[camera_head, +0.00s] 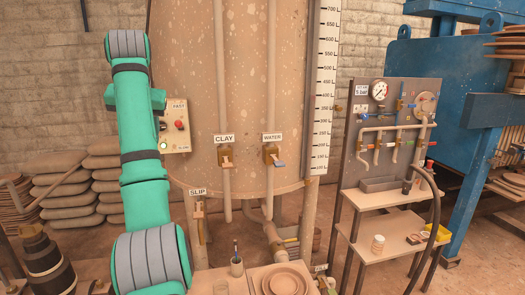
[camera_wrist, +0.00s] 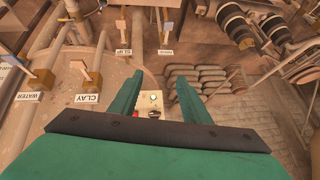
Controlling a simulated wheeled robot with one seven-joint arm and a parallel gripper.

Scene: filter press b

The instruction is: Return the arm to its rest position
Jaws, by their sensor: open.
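My green arm (camera_head: 140,150) stands upright at the left of the head view, in front of the tank and partly beside a control box. Its top joint is near the upper edge. My gripper does not show clearly there. In the wrist view my gripper (camera_wrist: 160,76) has its two green fingers apart, with nothing held between them. The control box (camera_wrist: 151,102) with its red button shows in the gap beyond the fingers. The same box (camera_head: 176,128) is just right of my arm in the head view.
The large tank (camera_head: 245,90) carries CLAY (camera_head: 225,139), WATER (camera_head: 271,137) and SLIP (camera_head: 198,191) valves. Stacked sacks (camera_head: 60,185) lie at left. A bench with cups and plates (camera_head: 285,282) is at the bottom. A gauge panel (camera_head: 395,130) and blue press (camera_head: 440,70) stand right.

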